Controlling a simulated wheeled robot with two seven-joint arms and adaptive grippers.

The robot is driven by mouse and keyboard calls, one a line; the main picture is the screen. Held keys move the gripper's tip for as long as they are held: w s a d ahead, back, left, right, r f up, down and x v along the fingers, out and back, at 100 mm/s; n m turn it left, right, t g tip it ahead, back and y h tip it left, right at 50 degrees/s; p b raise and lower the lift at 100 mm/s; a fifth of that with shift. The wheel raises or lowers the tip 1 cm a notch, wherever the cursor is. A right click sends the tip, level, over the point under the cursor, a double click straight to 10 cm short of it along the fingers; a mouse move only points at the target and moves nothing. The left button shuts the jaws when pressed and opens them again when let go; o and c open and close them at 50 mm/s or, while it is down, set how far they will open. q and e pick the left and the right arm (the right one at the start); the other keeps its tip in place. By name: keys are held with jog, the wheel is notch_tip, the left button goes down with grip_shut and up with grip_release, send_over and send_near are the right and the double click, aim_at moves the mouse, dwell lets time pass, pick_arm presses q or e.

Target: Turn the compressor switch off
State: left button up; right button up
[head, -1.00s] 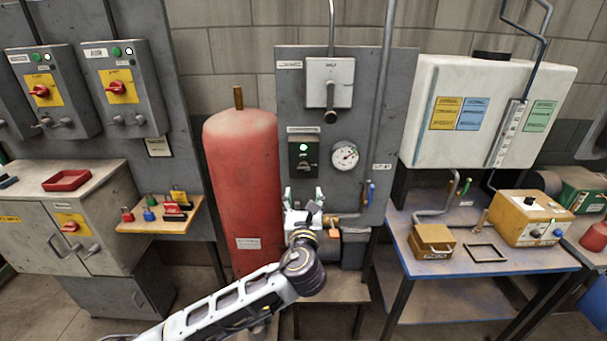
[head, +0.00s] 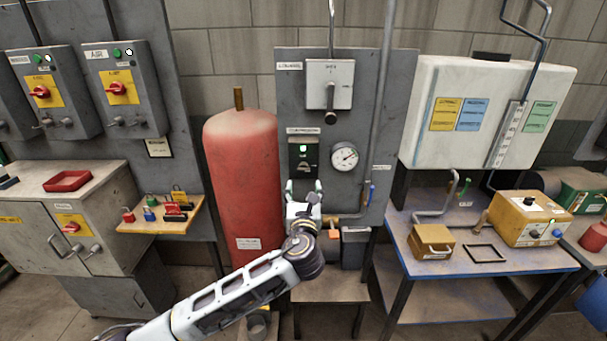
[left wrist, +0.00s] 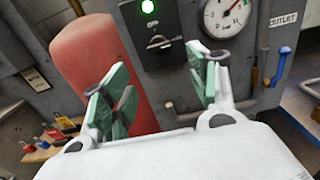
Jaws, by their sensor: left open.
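The compressor switch (head: 303,158) is a small dark box on the grey panel (head: 390,90), with a lit green lamp above a small lever or knob. It also shows in the left wrist view as a dark plate with the lamp and a metal lever (left wrist: 158,42). My left gripper (head: 304,187) is just below the switch in the head view, fingers pointing up at the panel. In the left wrist view its green-padded fingers (left wrist: 158,90) are wide apart and empty, with the switch beyond and between them. I see no contact with the switch. My right gripper is not in view.
A red tank (head: 240,185) stands close to the left of the panel. A round gauge (head: 344,156) and pipes with a blue valve handle (head: 371,195) sit right of the switch. A lever box (head: 330,84) is above it. A shelf with padlocks (head: 160,214) is at left.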

aim_at(304, 169)
pick_arm(q)
jog(key=shift+w+p, duration=0.65)
jog(key=shift+w, duration=4.35)
jog(key=shift+c, duration=0.2)
jog(key=c, duration=1)
